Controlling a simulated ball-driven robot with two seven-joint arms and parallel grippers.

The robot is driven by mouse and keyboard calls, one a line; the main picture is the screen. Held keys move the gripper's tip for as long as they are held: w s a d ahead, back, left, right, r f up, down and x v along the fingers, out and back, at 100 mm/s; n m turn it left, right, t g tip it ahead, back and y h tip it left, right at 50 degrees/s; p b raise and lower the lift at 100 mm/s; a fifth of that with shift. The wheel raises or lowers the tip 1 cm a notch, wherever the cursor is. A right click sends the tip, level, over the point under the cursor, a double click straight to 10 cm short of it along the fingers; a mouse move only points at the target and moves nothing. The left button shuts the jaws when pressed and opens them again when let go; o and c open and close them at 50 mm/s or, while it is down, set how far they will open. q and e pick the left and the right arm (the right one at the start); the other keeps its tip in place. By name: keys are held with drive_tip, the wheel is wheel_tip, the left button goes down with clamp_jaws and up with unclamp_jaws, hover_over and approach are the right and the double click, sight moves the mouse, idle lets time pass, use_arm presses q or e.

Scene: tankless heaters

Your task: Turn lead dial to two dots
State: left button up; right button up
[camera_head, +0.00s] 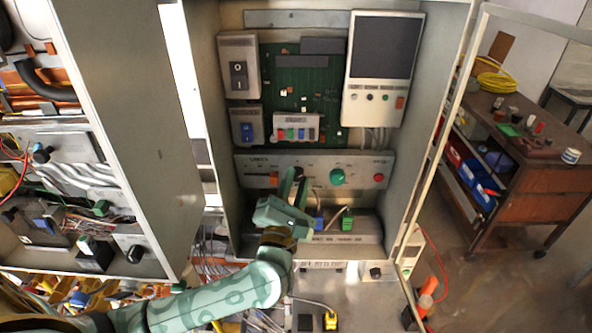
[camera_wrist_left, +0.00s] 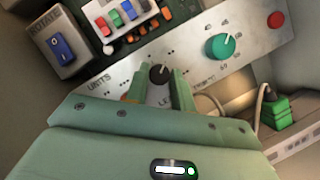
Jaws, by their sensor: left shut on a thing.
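The lead dial (camera_wrist_left: 158,75) is a small black knob with a pale pointer mark on the silver panel, with part of a label starting "LE" below it. In the left wrist view its pointer leans up and slightly right. Small dark dot marks are printed around it; their exact numbers are hard to read. My left gripper (camera_wrist_left: 158,88) has a green finger on each side of the dial and is shut on it. In the head view the left gripper (camera_head: 294,184) reaches up to the panel and mostly hides the dial. My right gripper is not in view.
On the same panel (camera_head: 258,170) are a green dial (camera_head: 337,176) and a red button (camera_head: 378,177) to the right. Blue and green connectors (camera_head: 347,220) sit below. Cabinet walls stand close on both sides, and an open door frame (camera_head: 446,130) is at right.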

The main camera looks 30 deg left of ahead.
use_arm(q)
drive_tip(key=shift+a+m+h+p, duration=0.1)
drive_tip(key=shift+m+h+p, duration=0.3)
drive_tip(key=shift+m+p, duration=0.55)
drive_tip(key=o, duration=1)
drive_tip(key=b+v, duration=0.6)
drive_tip(key=v, duration=1)
drive_tip(key=shift+s+r, duration=0.15)
drive_tip(key=shift+s, duration=0.05)
